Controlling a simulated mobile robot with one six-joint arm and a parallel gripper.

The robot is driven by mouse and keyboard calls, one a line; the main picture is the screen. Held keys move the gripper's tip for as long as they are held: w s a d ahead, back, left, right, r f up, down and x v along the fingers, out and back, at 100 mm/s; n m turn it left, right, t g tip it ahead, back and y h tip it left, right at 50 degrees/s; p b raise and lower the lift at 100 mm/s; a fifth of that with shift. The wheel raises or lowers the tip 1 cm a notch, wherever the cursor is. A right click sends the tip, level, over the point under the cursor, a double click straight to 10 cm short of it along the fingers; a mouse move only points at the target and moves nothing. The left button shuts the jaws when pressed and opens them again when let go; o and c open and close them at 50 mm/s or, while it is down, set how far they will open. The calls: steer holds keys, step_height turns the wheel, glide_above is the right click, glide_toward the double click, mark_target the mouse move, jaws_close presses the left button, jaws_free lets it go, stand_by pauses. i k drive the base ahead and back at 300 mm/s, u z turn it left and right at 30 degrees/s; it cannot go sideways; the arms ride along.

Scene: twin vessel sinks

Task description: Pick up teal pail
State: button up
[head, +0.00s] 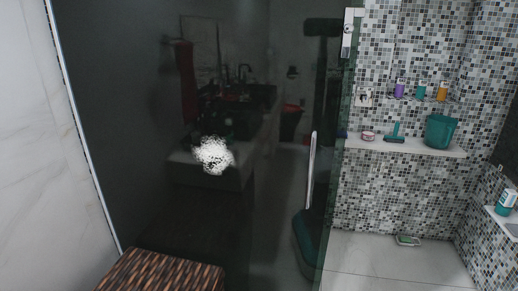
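The teal pail (440,131) stands upright on a white ledge (425,149) along the mosaic-tiled wall, towards the ledge's right end. It is beyond the dark glass panel and its near side is unobstructed. My gripper is not in the head view, so its state and its distance from the pail do not show.
The dark glass door (150,120) with a vertical handle (312,165) fills the left and middle. A squeegee (395,134) and a small round pink item (368,136) share the ledge. Several bottles stand on a wire rack (415,97) above. A brown striped stool (160,272) is at bottom left.

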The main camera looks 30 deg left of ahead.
mark_target(439, 131)
steer(key=z, duration=0.45)
steer(key=i, duration=1.95)
steer(key=u, duration=0.65)
steer(key=i, duration=1.35)
steer(key=u, duration=0.65)
